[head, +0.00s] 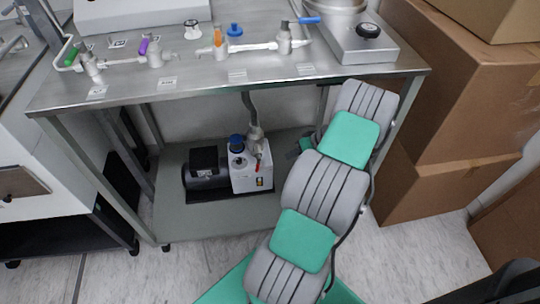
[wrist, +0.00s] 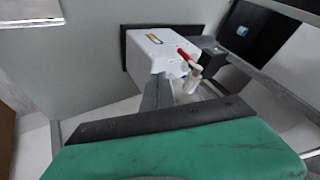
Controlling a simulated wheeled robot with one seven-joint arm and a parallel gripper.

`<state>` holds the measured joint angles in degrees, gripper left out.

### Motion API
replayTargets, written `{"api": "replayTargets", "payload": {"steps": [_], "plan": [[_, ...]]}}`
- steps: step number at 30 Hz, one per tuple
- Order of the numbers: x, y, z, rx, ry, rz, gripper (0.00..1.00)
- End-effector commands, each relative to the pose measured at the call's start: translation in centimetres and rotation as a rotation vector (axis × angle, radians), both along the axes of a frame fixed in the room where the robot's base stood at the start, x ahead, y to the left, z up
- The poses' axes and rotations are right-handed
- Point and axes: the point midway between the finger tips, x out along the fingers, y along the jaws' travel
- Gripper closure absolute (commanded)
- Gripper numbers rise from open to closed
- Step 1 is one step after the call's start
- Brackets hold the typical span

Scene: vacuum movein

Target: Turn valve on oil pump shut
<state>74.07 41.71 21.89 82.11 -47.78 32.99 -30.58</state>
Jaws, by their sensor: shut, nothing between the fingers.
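The oil pump (head: 252,178) stands on the lower shelf of the metal table, a white box with a black motor on its left. Its valve has a small red handle (head: 257,163) on the top right of the box. In the wrist view the white pump body (wrist: 146,52) is ahead, with the red handle (wrist: 185,55) near its upper right edge. My gripper (wrist: 158,88) is shut and empty, its fingers in front of the pump and a little below and left of the handle. I cannot tell whether they touch the pump. In the head view the fingers are hidden.
The metal table top (head: 200,92) is above the shelf (head: 175,205) and carries a pipe with several coloured valves. A table leg (head: 115,180) stands left of the pump. Cardboard boxes (head: 440,190) close off the right side. Open floor lies in front.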

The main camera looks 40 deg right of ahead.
Motion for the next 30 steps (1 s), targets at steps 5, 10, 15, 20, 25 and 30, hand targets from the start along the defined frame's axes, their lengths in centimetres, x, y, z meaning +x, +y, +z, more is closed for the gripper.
{"api": "replayTargets", "payload": {"steps": [5,10,15,20,25,30], "plan": [[2.0,1.3,-2.8,0.003,0.001,0.009,1.00],[4.0,2.4,-5.7,0.001,0.002,0.008,1.00],[5.9,3.9,-7.2,-0.001,0.000,0.006,1.00],[6.6,5.9,-6.9,-0.001,0.001,0.002,1.00],[6.8,6.5,-6.7,-0.001,0.001,0.001,1.00],[6.8,6.5,-6.7,-0.001,0.001,0.001,1.00]]}}
